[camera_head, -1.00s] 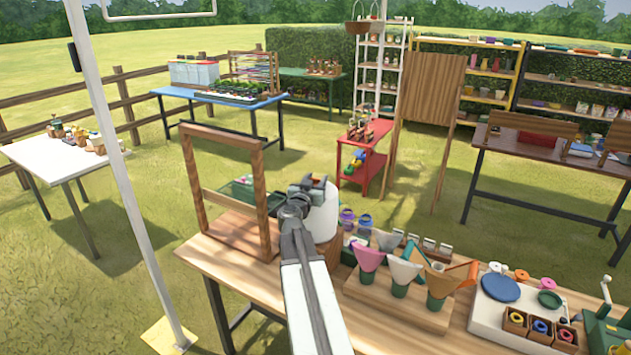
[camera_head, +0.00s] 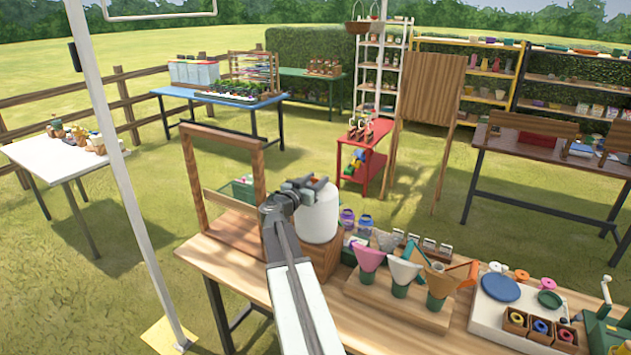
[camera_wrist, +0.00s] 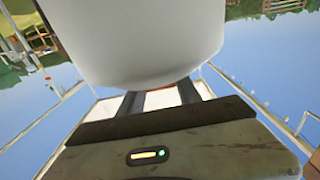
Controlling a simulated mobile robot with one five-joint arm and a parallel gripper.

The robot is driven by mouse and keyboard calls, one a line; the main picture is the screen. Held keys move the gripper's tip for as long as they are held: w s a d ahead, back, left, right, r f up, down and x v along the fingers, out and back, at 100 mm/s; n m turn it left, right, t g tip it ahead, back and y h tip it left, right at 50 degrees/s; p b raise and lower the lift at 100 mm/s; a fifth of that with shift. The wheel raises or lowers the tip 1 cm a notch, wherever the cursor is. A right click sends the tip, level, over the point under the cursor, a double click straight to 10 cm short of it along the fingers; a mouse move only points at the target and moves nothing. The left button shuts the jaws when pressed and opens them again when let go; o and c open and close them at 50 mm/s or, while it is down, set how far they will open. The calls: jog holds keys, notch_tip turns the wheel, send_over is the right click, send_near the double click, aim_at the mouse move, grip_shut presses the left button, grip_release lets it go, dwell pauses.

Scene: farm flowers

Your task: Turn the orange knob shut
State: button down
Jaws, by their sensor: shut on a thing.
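A white rounded tank (camera_head: 318,216) stands on a wooden block on the near wooden table. My gripper (camera_head: 314,183) is at the top left of the tank, seen from behind, with its dark fingers small in the head view. In the wrist view the tank (camera_wrist: 145,40) fills the upper middle. My gripper's two dark fingers (camera_wrist: 158,100) reach in under its edge there. A thin orange sliver of the knob (camera_wrist: 181,86) shows between the fingers, and they are shut on it. The rest of the knob is hidden, so its turn angle cannot be read.
An upright wooden frame (camera_head: 224,185) stands left of the tank, close to my arm. Purple-lidded jars (camera_head: 347,218) and a wooden stand with coloured funnels (camera_head: 403,272) are to the right. A white board with a blue disc (camera_head: 500,288) lies further right. The table's front left is bare.

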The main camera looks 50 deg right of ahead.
jog(key=c, duration=0.8)
grip_release()
jog(key=shift+c, duration=0.2)
jog(key=v, duration=0.7)
jog(key=shift+a, duration=0.4)
jog(key=shift+s, duration=0.1)
